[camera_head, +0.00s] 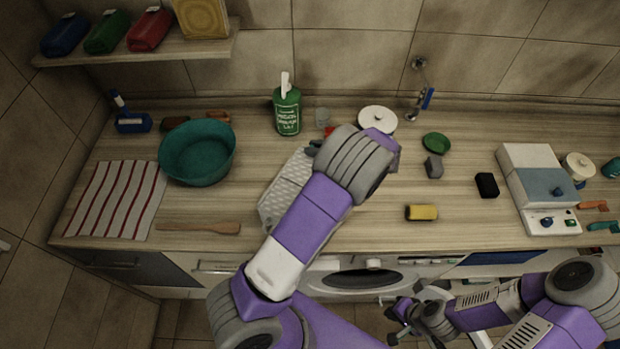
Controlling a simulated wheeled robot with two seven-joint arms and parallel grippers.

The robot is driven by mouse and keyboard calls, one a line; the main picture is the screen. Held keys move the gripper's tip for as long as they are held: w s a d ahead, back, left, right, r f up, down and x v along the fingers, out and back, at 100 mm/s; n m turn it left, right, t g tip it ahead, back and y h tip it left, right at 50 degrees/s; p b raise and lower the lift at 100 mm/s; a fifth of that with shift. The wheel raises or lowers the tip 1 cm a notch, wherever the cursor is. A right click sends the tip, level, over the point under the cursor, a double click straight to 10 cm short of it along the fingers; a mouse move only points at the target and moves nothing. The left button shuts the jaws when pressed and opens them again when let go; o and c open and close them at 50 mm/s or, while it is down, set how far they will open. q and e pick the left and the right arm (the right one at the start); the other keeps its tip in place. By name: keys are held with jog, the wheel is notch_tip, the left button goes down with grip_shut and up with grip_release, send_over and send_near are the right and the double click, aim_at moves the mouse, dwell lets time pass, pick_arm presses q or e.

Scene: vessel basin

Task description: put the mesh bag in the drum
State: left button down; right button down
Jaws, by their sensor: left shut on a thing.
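The washing machine's round door (362,279) shows below the counter's front edge, with a silver ring and a dark middle; the drum's inside is not visible. A flat white dotted sheet (283,193) lies on the counter, partly behind my left arm; I cannot tell whether it is the mesh bag. I see no other candidate for the bag. My left arm reaches up over the counter, but its gripper is hidden. My right gripper (412,316) is low in front of the counter, right of the door; its finger gap is unclear.
The counter holds a teal basin (196,154), a striped towel (116,199), a green bottle (287,111), a white lidded pot (377,120), a yellow sponge (421,212) and a white box (537,186). The counter's middle right has free room.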

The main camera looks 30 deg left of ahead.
pick_arm(q)
notch_tip(320, 180, down, 8)
jog(key=shift+r, duration=0.25)
jog(key=shift+s+f, duration=0.1)
jog(key=shift+f, duration=0.05)
jog(key=c, duration=1)
grip_release()
jog(key=shift+d+r, duration=0.1)
jog(key=shift+r, duration=0.15)
jog(key=b+v, duration=0.1)
jog(key=v, duration=1)
jog(key=shift+d, duration=0.4)
